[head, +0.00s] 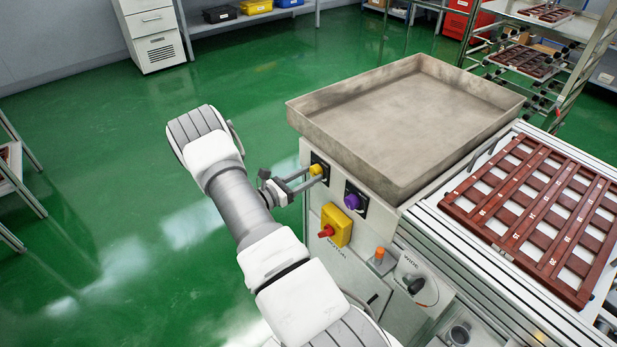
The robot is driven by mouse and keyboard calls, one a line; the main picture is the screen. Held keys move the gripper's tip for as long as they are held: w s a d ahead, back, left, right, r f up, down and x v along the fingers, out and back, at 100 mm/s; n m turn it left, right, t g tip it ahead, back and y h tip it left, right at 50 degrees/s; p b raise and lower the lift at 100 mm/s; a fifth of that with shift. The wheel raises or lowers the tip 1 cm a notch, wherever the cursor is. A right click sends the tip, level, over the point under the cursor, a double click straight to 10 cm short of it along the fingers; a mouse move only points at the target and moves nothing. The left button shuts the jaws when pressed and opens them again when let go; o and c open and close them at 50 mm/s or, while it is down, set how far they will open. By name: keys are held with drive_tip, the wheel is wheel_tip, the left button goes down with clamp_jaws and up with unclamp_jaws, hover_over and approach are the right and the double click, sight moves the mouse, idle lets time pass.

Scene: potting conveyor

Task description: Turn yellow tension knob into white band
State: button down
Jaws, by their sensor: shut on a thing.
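The yellow tension knob (316,169) sits on a dark plate on the side panel of the potting machine, below the grey tray's near corner. My gripper (312,174) reaches it from the left, with its fingers around the knob and shut on it. The fingers hide part of the knob. The white band and any pointer mark on the dial are too small or covered to make out, so I cannot tell where the knob points.
A purple knob (352,201) sits just right of the yellow one. Below are a red switch on a yellow box (337,225), an orange button (379,254) and a black dial (415,284). A grey tray (410,190) overhangs above. Brown racks (545,265) lie on the conveyor.

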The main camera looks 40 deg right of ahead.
drive_tip(key=m+b, duration=0.3)
drive_tip(key=m, duration=0.4)
drive_tip(key=shift+w+f, duration=0.1)
drive_tip(key=m+b, duration=0.1)
drive_tip(key=m, duration=0.2)
drive_tip(key=shift+m+b, duration=0.3)
drive_tip(key=shift+b, duration=0.1)
drive_tip(key=shift+m+b, duration=0.75)
drive_tip(key=shift+m, duration=1.05)
drive_tip(key=shift+c, duration=1.7)
unclamp_jaws()
drive_tip(key=w+a+p, duration=0.2)
drive_tip(key=a+p, duration=0.1)
drive_tip(key=a, duration=1.4)
drive_tip(key=shift+a, duration=0.15)
